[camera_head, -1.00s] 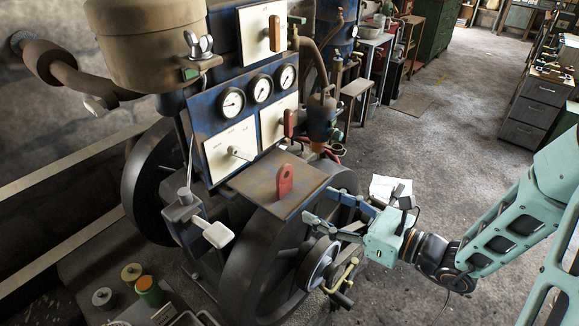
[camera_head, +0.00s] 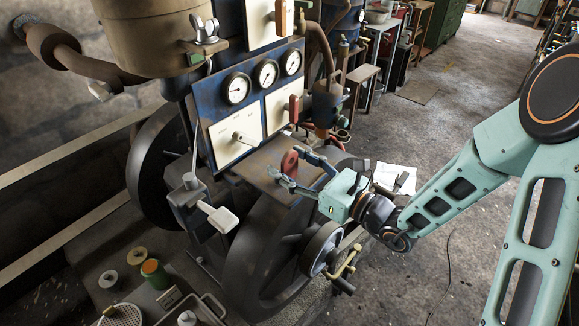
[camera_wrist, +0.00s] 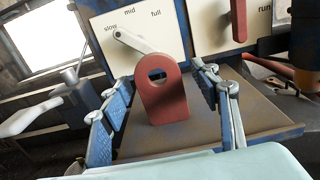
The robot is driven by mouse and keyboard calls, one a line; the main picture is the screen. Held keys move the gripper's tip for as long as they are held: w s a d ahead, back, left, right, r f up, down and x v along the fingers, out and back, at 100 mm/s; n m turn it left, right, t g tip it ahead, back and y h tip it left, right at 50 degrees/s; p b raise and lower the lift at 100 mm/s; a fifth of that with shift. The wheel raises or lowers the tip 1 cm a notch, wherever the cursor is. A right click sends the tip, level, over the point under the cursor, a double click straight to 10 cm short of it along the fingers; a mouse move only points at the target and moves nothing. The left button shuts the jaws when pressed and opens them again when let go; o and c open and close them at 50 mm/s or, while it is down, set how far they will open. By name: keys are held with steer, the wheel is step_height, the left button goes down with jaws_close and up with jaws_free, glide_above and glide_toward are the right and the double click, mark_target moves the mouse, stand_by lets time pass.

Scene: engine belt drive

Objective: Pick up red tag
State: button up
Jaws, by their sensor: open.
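The red tag (camera_head: 290,163) stands upright on a flat brown metal plate (camera_head: 262,178) below the gauge panel. It has a rounded top with a hole, and in the wrist view the red tag (camera_wrist: 163,95) appears between the two fingers. My gripper (camera_head: 292,168) is open at the plate, with one finger on each side of the tag. In the wrist view my gripper (camera_wrist: 165,105) shows a gap between each finger and the tag. The far tips lie roughly level with the tag; I cannot tell whether they touch the plate.
A blue panel with gauges (camera_head: 237,88) and a lever (camera_head: 243,138) rises behind the plate. A white-handled lever (camera_head: 222,218) stands at the left. A large flywheel (camera_head: 262,260) is below. A red handle (camera_wrist: 239,20) hangs behind the tag at right.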

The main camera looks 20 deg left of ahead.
steer(key=shift+a, duration=0.1)
steer(key=shift+c, duration=0.3)
steer(key=c, duration=1)
steer(key=shift+r, duration=0.15)
steer(key=shift+r+p, duration=0.85)
steer(key=shift+r, duration=0.05)
steer(key=s+r+p, duration=0.3)
steer(key=s+p, duration=0.1)
steer(key=p, duration=0.2)
steer(key=s+a+r+p, duration=0.1)
steer(key=s+r+p, duration=0.3)
steer(key=s+p, duration=0.1)
steer(key=s+a+r+p, duration=0.1)
steer(key=s+r+p, duration=0.3)
steer(key=p, duration=0.3)
steer(key=shift+s+a, duration=0.25)
steer(key=shift+s, duration=0.05)
